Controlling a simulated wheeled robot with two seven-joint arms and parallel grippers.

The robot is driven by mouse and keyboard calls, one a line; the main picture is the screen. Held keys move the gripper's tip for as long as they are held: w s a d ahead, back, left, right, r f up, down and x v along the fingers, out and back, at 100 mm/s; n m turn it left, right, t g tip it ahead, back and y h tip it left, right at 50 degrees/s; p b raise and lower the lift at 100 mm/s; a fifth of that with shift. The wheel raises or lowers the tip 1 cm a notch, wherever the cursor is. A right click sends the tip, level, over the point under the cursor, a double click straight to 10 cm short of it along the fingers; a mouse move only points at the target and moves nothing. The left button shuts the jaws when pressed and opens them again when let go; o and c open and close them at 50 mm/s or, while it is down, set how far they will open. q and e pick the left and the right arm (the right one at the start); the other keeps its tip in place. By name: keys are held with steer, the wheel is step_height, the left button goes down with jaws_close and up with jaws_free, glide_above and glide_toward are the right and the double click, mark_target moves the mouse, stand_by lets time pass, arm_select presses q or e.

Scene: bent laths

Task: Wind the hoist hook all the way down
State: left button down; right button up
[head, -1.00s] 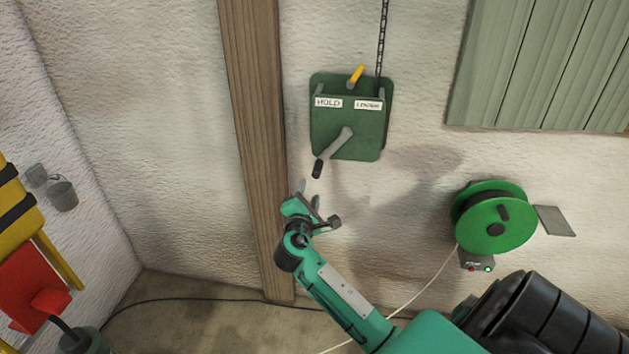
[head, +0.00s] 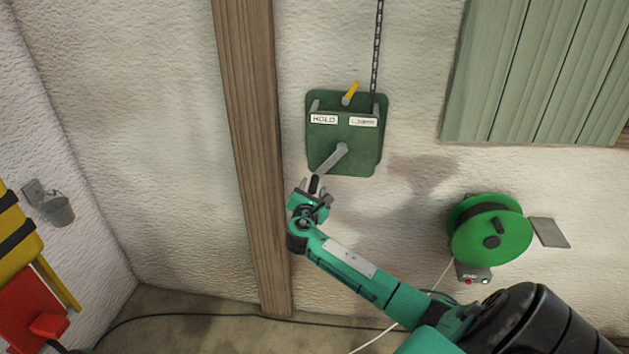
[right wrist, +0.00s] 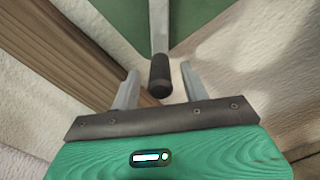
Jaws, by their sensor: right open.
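The green hoist box (head: 330,150) is on the wall, with a chain (head: 377,50) running up from it. The hook is not in view. A yellow lever (head: 350,93) on top leans to the right. A HOLD label (head: 324,119) is at left, and a second label (head: 363,122) at right is too blurred to read. The grey crank arm (head: 331,159) points down-left to a black handle (head: 314,184). My right gripper (head: 315,188) is open at the handle. In the right wrist view, the handle (right wrist: 160,75) stands between the spread fingers, with gaps on both sides.
A wooden post (head: 250,150) stands just left of the box and my right gripper. A green reel (head: 490,232) with a cable is at right, beside a grey plate (head: 549,232). Green boards (head: 540,70) are at upper right. Open wall lies between box and reel.

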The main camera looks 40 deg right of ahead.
mark_target(315, 182)
steer(key=shift+x, duration=1.75)
steer(key=shift+s, duration=0.1)
jaws_close()
